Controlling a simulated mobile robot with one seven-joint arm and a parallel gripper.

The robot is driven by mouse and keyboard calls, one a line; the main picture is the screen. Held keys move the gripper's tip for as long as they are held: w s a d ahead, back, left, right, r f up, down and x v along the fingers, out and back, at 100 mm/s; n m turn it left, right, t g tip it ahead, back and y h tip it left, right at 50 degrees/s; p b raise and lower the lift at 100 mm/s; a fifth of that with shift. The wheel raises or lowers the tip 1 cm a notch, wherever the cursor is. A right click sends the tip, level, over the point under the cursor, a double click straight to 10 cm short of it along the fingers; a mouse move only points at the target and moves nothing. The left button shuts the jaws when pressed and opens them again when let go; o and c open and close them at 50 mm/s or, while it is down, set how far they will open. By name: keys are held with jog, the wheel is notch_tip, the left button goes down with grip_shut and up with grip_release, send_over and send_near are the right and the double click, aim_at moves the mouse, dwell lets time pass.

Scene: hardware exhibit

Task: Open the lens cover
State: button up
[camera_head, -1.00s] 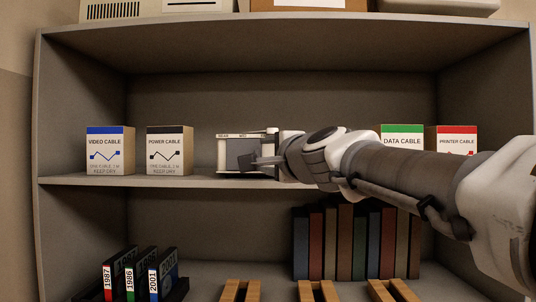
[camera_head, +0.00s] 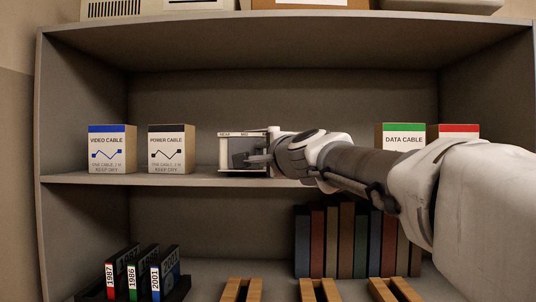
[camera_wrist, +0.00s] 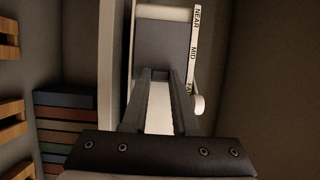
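The lens device is a white-framed box (camera_head: 243,136) on the upper shelf, with a NEAR–MID–FAR scale along its top edge. A dark grey plate (camera_head: 240,147), which looks like the lens cover, sits in its front. In the wrist view the plate (camera_wrist: 160,42) lies just beyond my fingertips, beside the scale strip (camera_wrist: 193,45) and a white round knob (camera_wrist: 199,104). My gripper (camera_head: 250,158) is at the device's front, its fingers pointing left across it. In the wrist view the fingers (camera_wrist: 158,76) show a narrow gap with nothing held. I cannot tell whether they touch the plate.
Video cable (camera_head: 112,150) and power cable (camera_head: 172,150) boxes stand left of the device. Data cable (camera_head: 403,138) and printer cable boxes stand right, partly behind my arm. Books (camera_head: 346,240), labelled binders (camera_head: 130,275) and wooden holders (camera_head: 320,290) are on the lower shelf.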

grip_shut()
dwell(0.3)
dwell(0.7)
jog(key=shift+d+f+b, duration=0.15)
jog(key=shift+d+b, duration=0.2)
jog(key=d+b, duration=0.3)
jog(key=d, duration=0.3)
jog(key=shift+d, duration=0.3)
jog(key=shift+s, duration=0.1)
jog(key=o, duration=0.7)
grip_release()
